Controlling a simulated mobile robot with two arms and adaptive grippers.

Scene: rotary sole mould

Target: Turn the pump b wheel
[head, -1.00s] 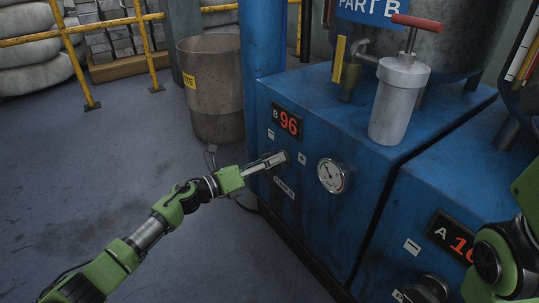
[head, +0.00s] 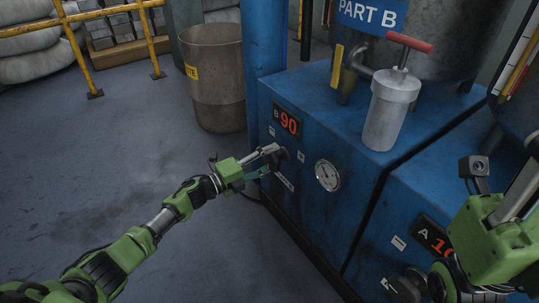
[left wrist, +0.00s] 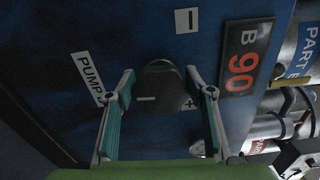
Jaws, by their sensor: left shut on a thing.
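The pump B wheel (left wrist: 165,88) is a small dark round knob on the blue cabinet front, with a minus and a plus mark beside it in the left wrist view. My left gripper (head: 271,156) is shut on it, one finger on each side; the gripper largely hides the wheel in the head view. The B display (head: 287,121) reads 90 in red; it also shows in the left wrist view (left wrist: 245,58). My right gripper (head: 510,208) is partly in view at the right edge; its fingertips run out of the picture.
A round gauge (head: 328,175) sits right of the wheel. A grey canister with a red handle (head: 391,107) stands on the blue cabinet (head: 335,117). A second dark knob (head: 404,287) is below the A display (head: 434,238). A bin (head: 217,80) stands behind; the left floor is clear.

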